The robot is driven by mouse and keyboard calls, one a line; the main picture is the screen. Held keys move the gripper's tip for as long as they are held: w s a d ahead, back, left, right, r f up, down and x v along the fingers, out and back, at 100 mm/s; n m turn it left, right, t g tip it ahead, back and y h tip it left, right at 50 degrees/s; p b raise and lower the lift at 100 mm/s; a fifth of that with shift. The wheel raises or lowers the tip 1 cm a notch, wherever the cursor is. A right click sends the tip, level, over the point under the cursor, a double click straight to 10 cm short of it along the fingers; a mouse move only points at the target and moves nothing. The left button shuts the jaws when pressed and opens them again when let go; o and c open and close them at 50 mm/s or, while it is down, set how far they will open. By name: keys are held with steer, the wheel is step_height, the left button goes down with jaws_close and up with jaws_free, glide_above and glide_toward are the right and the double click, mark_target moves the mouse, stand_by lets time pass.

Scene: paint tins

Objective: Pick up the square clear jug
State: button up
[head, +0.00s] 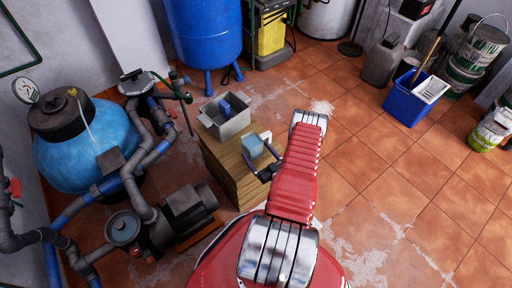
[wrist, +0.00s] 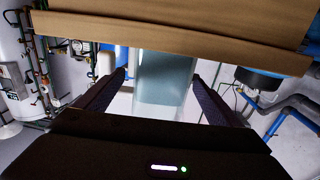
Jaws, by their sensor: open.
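The square clear jug (head: 252,146) looks pale blue and stands on a wooden block (head: 232,172) in the head view. My gripper (head: 264,168) is at its near right side, with its fingers dark and low beside it. In the wrist view the jug (wrist: 162,82) lies between the two fingers of my open gripper (wrist: 158,78), with a gap on each side. The wrist picture is turned over, with the wooden block's edge (wrist: 170,45) across the top. The jug's far end is hidden behind that edge.
A grey open bin (head: 224,122) with a blue thing inside stands behind the jug on the same block. A blue tank (head: 90,145), pipes and a pump (head: 185,208) crowd the left. A blue bucket (head: 405,105) stands at the right. The tiled floor between is clear.

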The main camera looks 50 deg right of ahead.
mark_target(248, 142)
steer(key=shift+x, duration=1.35)
steer(key=shift+x, duration=2.65)
steer(key=shift+a+f, duration=0.1)
steer(key=shift+f, duration=0.05)
steer(key=c, duration=1.2)
